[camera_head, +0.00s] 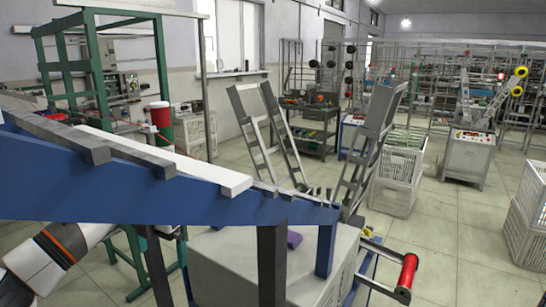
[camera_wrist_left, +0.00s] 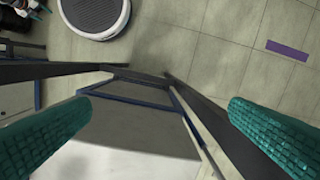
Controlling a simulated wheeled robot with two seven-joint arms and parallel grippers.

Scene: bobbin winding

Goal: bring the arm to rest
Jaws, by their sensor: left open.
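My left arm (camera_head: 48,258), white with an orange band, enters the head view at the lower left, beneath a long blue beam (camera_head: 110,192). The beam and its posts partly hide the arm's far end. In the left wrist view my left gripper (camera_wrist_left: 157,130) shows two teal ribbed fingers, wide apart with nothing held between them. Dark rails and a pale grey surface (camera_wrist_left: 110,150) lie beyond the fingers; I cannot tell whether anything touches. My right gripper is in neither view.
A grey box-shaped machine body (camera_head: 240,265) stands under the beam. A red roller (camera_head: 408,270) juts out at its right. A green frame (camera_head: 103,75) stands at the left, near a red bobbin (camera_head: 160,115). White crates (camera_head: 397,185) stand farther back.

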